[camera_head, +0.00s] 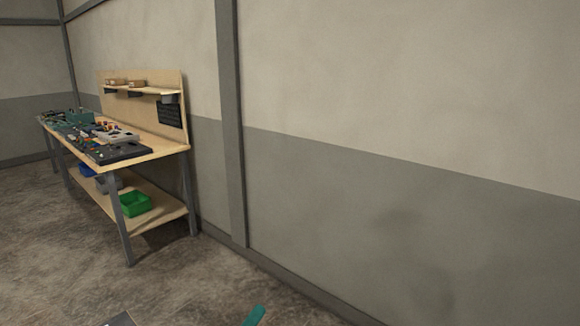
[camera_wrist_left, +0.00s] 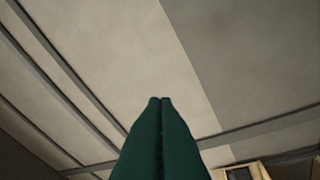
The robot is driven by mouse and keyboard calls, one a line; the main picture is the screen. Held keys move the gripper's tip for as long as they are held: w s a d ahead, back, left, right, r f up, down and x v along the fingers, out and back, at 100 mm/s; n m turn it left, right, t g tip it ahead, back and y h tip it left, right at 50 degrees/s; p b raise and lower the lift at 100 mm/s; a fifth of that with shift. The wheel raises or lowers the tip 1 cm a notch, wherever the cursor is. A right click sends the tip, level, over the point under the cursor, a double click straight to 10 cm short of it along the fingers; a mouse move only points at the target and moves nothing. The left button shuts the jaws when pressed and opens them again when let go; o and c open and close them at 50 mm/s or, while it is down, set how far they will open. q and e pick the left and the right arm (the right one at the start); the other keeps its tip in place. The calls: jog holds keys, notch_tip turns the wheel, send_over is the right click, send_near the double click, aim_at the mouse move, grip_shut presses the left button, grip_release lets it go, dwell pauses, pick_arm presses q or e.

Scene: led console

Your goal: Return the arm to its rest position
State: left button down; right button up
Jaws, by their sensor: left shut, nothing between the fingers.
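My left gripper shows as a small teal tip (camera_head: 255,315) at the bottom edge of the head view, apart from everything else. In the left wrist view its two dark green fingers (camera_wrist_left: 160,100) lie together, shut, with nothing between them. My right gripper is not in view.
A wooden workbench (camera_head: 165,149) with several console parts on top stands well away at the left. A green bin (camera_head: 135,204) sits on its lower shelf. A grey post (camera_head: 231,120) runs up the wall. The floor (camera_head: 180,275) in front is clear.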

pick_arm(q)
jog(key=s+a+f+n+g+y, duration=0.45)
jog(key=a+f+n+y, duration=0.7)
jog(key=n, duration=0.75)
jog(key=s+a+f+n+g, duration=0.1)
jog(key=s+f+n+g, duration=0.4)
jog(key=s, duration=0.5)
jog(key=s+a+f+n+g, duration=0.1)
jog(key=s+f+n+g, duration=0.4)
jog(key=s, duration=0.5)
notch_tip(320, 180, down, 25)
jog(key=b, duration=0.1)
jog(key=s+a+f+m+g+b, duration=0.1)
jog(key=s+a+f+g, duration=0.1)
jog(key=s+f, duration=1.5)
notch_tip(320, 180, down, 2)
jog(key=shift+s+a+f, duration=0.1)
jog(key=shift+s+a, duration=0.2)
jog(key=shift+a, duration=0.35)
